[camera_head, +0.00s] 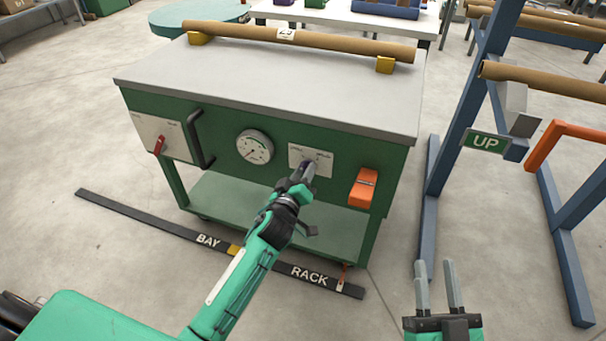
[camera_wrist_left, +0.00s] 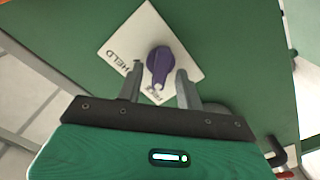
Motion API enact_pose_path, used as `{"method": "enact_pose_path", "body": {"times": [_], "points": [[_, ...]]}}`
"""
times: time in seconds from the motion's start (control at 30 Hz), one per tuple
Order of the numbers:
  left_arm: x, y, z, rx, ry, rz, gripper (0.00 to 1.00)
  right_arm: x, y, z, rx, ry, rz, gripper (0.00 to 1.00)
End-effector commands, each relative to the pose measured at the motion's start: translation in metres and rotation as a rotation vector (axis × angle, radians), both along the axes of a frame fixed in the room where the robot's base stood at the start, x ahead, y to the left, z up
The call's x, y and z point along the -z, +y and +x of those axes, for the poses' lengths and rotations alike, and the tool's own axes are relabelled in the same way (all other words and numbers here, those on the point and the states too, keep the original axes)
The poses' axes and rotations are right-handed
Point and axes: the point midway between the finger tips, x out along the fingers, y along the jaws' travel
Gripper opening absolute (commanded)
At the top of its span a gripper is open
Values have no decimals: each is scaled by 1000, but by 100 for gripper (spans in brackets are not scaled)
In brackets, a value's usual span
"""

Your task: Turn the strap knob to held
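The strap knob (camera_wrist_left: 158,65) is purple and sits on a white label plate (camera_wrist_left: 182,30) on the green cart's front panel. The word HELD reads at the plate's left in the left wrist view; a second word lower down is partly covered. In the head view the plate (camera_head: 296,153) is right of the round gauge, and the knob is mostly hidden by my gripper. My left gripper (camera_head: 305,171) is at the plate. In the wrist view its open fingers (camera_wrist_left: 158,78) stand either side of the knob, with gaps visible. My right gripper (camera_head: 438,284) is open and empty at lower right.
The panel also carries a gauge (camera_head: 254,147), a black handle (camera_head: 200,140), a red lever (camera_head: 159,145) and an orange box (camera_head: 362,188). A cardboard tube (camera_head: 340,43) lies on yellow cradles on top. A blue rack post (camera_head: 462,120) stands at right.

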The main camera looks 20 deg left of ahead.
Motion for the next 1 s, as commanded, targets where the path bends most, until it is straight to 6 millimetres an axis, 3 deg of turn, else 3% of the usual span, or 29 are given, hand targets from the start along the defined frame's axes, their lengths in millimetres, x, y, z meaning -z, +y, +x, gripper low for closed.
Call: {"method": "enact_pose_path", "body": {"times": [0.3, 0.5, 0.83, 1.0], "points": [[0, 0, 2, 0, 0, -1, 36, -2, -1, 0, 2, -8, 1, 36], [0, 0, 2, 0, 0, -1, 0, -1, -1, 0, 2, -7, 1, 36], [-1, 0, 2, -1, 0, 24, 0, 0, 0, 1, -2, 14, -4, 36], [-2, -1, 2, -1, -3, 97, 0, 28, 9, -3, -28, 156, -35, 36]]}}
